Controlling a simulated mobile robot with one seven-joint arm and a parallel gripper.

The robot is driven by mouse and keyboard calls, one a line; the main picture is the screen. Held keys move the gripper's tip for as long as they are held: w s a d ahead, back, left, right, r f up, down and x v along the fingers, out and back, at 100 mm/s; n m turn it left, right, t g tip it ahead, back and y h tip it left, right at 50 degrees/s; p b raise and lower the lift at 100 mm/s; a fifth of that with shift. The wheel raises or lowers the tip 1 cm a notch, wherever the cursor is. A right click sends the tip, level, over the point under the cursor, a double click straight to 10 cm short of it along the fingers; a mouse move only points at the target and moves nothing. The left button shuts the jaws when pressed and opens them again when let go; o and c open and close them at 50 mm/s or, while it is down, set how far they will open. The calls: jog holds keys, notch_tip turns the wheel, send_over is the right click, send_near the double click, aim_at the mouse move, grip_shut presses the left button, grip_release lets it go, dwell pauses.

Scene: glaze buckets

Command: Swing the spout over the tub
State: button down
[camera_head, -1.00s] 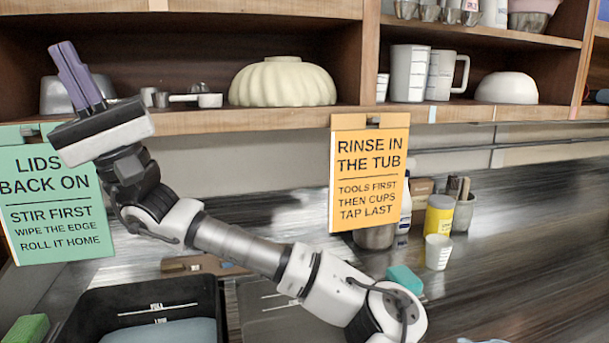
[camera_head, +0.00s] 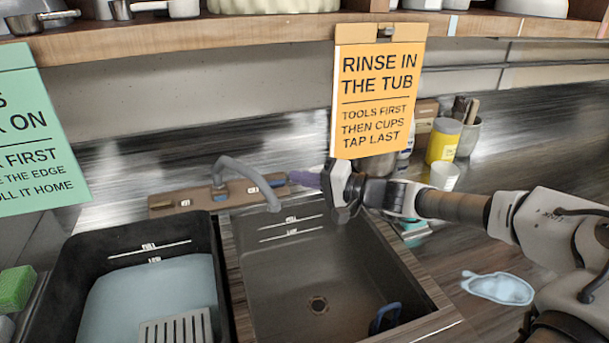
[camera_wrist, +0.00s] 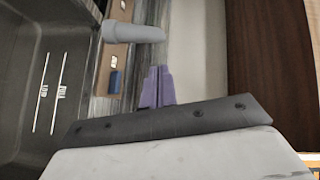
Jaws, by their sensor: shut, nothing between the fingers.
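The grey curved spout (camera_head: 245,172) rises from a brown deck behind the basins. Its tip hangs over the back of the empty grey sink (camera_head: 318,262), to the right of the tub. The black tub (camera_head: 212,250), with pale blue-grey liquid inside, is at the left. My gripper (camera_head: 303,179) is just right of the spout, its purple fingers shut and empty, pointing left. In the wrist view the spout (camera_wrist: 133,32) lies beyond the fingers (camera_wrist: 156,88), with a visible gap between them.
A blue knob (camera_wrist: 114,82) sits on the deck near my fingers. The orange hanging sign (camera_head: 378,95) is above my gripper, under the wooden shelf (camera_head: 230,32). A blue-handled item (camera_head: 385,318) lies in the sink. A yellow tub (camera_head: 443,140) and cups stand at the back right.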

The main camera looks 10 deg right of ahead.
jog(key=x, duration=0.7)
jog(key=shift+b, duration=0.3)
